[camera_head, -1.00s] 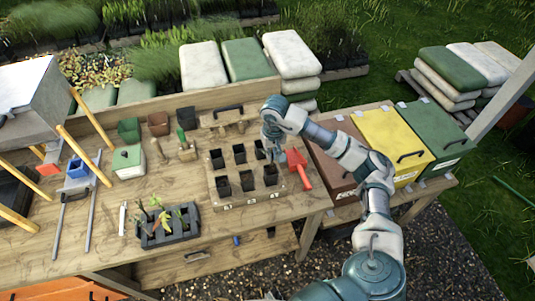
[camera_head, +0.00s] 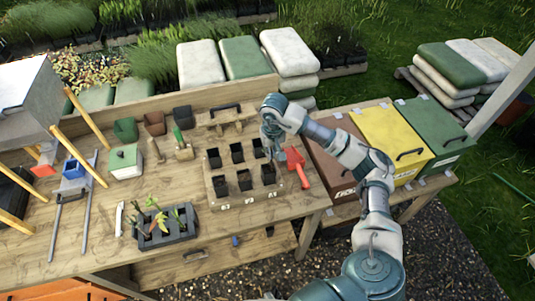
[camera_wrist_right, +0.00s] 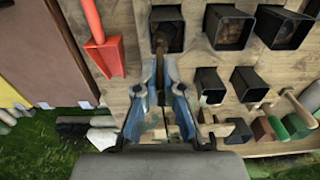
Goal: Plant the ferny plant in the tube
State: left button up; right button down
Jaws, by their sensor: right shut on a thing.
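My right gripper (camera_head: 276,150) is over the right end of the tube rack (camera_head: 221,203). In the right wrist view it (camera_wrist_right: 160,88) is shut on a thin brown thing (camera_wrist_right: 160,45), seen edge-on at the front right tube (camera_wrist_right: 180,34). I cannot tell whether this is the ferny plant's stem or how deep it reaches. The rack holds two rows of dark square tubes; the front middle tube (camera_head: 245,180) is clear of the gripper. Several small plants (camera_head: 158,222) stand in the dark tray (camera_head: 172,241) at the front left. My left gripper is out of view.
A red trowel (camera_head: 297,165) lies close right of the rack. Colored bins, including a yellow one (camera_head: 392,138), stand farther right. Pots (camera_head: 126,130), a green-lidded box (camera_head: 126,161) and small tools lie to the left. Bare bench lies between plant tray and rack.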

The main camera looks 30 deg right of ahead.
jog(key=shift+d+f, duration=0.15)
jog(key=shift+d, duration=0.2)
jog(key=shift+a, duration=0.85)
jog(key=shift+f+b, duration=0.4)
jog(key=shift+f, duration=0.1)
jog(key=shift+d+f+b, duration=0.1)
jog(key=shift+f+b, duration=0.75)
jog(key=shift+f, duration=0.05)
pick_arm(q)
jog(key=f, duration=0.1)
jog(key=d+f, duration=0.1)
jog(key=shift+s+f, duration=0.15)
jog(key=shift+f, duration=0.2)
